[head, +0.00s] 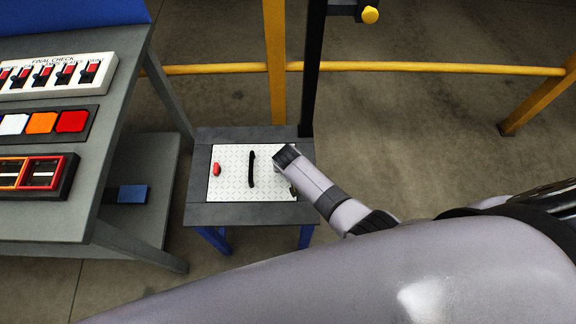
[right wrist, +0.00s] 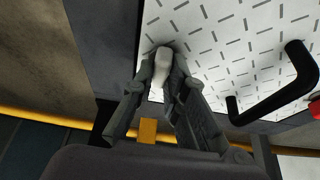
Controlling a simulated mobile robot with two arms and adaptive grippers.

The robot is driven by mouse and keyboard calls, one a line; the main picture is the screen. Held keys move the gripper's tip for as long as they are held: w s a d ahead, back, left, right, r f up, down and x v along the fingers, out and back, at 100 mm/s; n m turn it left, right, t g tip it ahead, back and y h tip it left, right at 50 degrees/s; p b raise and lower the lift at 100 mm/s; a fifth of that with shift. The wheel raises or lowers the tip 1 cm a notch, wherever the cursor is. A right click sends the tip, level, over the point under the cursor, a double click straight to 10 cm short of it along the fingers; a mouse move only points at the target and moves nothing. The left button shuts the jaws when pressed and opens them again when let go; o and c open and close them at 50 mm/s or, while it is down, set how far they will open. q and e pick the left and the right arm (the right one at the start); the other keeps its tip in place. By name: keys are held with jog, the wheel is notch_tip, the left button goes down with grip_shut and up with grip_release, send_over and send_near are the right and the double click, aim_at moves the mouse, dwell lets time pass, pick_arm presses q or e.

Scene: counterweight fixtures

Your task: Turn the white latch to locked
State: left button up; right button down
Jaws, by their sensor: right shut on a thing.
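The white latch (right wrist: 161,67) sits on a white panel with grey dashes (right wrist: 215,50). In the right wrist view my right gripper (right wrist: 164,62) is shut on the latch, one dark finger on each side of it. The latch looks like a short white bar, partly covered by the fingers. In the head view my right arm reaches in from the right to the right side of the panel (head: 230,178), and hides the latch there. My left gripper is not in view.
A black bar handle (head: 250,169) stands at the panel's middle, and a red part (head: 217,169) at its left. A dark grey frame (head: 240,213) surrounds the panel. A grey table (head: 50,222) with switches is at the left. A yellow post (head: 275,70) rises behind.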

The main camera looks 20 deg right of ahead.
jog(key=c, duration=1.6)
grip_release()
jog(key=shift+r, duration=0.15)
jog(key=v, duration=1.1)
jog(key=shift+r, duration=0.4)
jog(key=shift+s, duration=0.15)
